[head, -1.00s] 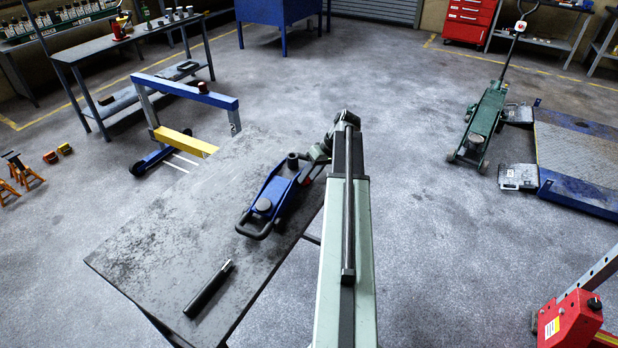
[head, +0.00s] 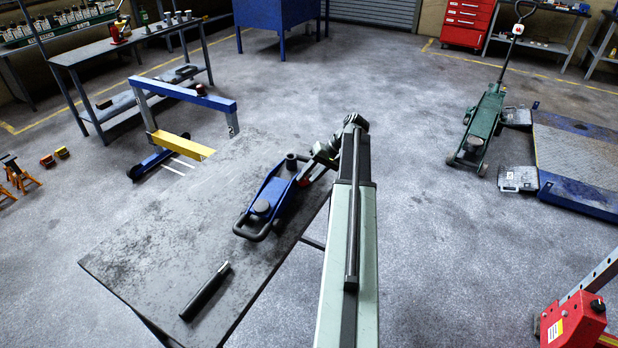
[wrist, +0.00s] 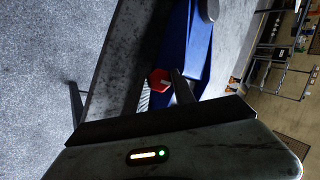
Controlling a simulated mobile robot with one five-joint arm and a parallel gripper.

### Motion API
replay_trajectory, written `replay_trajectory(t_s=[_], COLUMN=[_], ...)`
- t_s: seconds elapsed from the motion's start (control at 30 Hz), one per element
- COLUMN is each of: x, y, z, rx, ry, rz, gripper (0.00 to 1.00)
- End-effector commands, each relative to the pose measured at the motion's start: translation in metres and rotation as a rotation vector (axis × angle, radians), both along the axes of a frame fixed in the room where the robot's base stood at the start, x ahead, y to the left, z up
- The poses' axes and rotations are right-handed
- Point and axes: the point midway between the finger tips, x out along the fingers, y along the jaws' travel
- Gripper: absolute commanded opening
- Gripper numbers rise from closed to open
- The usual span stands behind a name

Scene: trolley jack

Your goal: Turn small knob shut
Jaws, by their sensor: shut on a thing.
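The blue trolley jack (head: 270,197) lies on the dark worktable, its looped front bar toward the lower left. The small red knob (wrist: 159,80) shows in the wrist view beside the jack's blue body (wrist: 192,48). My gripper (wrist: 166,85) is shut on this knob, with one dark finger seen just right of it; the other finger is hard to make out. In the head view my gripper (head: 305,178) is at the jack's rear end, partly hidden by my own arm, with a bit of red showing there.
The worktable (head: 150,245) has bare room left of the jack. A black handle bar (head: 206,291) lies near its front edge. A blue and yellow frame (head: 185,95) stands on the floor behind. A green jack (head: 480,125) and blue ramp (head: 580,160) are at right.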

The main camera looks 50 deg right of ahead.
Motion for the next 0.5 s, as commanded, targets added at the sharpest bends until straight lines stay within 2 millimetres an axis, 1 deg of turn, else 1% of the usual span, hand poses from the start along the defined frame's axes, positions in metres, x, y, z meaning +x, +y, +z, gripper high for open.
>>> replay_trajectory(t_s=[0.27, 0.3, 0.33, 0.37, 0.5], x=[-0.0004, -0.0003, -0.0001, -0.0001, 0.0000], y=[0.0021, 0.0021, 0.0019, 0.0018, 0.0011], z=[0.0006, 0.0006, 0.0006, 0.0006, 0.0005], rx=[0.005, 0.005, 0.004, 0.004, 0.002], ry=[0.002, 0.002, 0.001, 0.001, 0.000], rz=[0.003, 0.003, 0.003, 0.003, 0.002], gripper=[0.00, 0.39, 0.48, 0.53, 0.53])
